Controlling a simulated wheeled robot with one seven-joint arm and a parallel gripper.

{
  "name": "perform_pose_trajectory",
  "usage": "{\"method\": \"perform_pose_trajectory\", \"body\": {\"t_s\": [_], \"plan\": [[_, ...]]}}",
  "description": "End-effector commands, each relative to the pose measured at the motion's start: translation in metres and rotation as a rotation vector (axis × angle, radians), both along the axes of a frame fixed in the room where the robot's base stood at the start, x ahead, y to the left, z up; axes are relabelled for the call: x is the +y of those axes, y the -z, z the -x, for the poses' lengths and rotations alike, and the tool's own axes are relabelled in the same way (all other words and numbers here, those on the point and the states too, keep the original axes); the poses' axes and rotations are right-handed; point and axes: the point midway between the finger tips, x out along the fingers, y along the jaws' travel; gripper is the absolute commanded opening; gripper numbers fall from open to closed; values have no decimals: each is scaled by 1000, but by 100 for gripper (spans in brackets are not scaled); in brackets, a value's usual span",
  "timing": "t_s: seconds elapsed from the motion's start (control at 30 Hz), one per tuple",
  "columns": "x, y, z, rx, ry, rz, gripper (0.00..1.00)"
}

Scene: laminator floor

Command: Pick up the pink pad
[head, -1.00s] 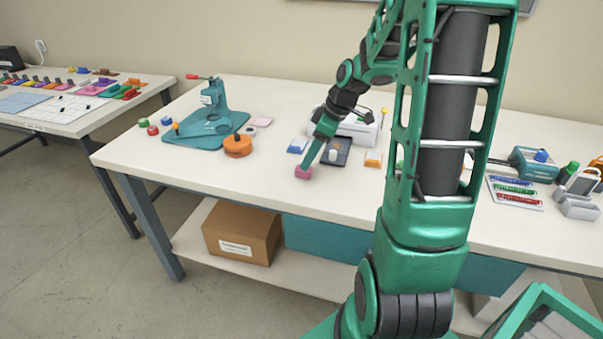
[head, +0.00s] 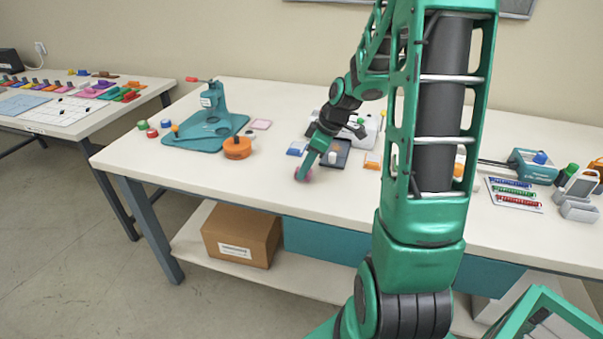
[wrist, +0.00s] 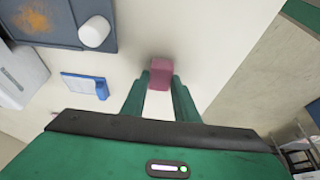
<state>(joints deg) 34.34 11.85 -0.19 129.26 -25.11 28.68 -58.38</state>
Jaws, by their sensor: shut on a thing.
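The pink pad (wrist: 161,73) is a small, thick block between the two green fingers of my gripper (wrist: 160,90) in the wrist view. The fingers are shut on its sides. In the head view, my gripper (head: 303,176) is low at the front part of the white table, and only a little pink of the pad (head: 297,175) shows beside the fingers. I cannot tell whether the pad touches the tabletop.
A dark tray (head: 341,148) with a white knob, a blue-and-white block (head: 297,149) and an orange block (head: 373,160) lie near my gripper. A teal press (head: 212,120), an orange disc (head: 237,148) and a flat pink square (head: 261,124) are left. The table front is clear.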

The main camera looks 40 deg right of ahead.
Motion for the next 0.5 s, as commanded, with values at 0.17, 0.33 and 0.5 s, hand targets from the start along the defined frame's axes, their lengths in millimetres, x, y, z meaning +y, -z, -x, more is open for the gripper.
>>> {"method": "perform_pose_trajectory", "body": {"t_s": [0.17, 0.33, 0.5], "plan": [[0, -4, 0, -1, -1, 1, 6], [-1, -21, -1, -2, 0, 2, 6], [13, -50, 5, -3, -5, 2, 6]]}}
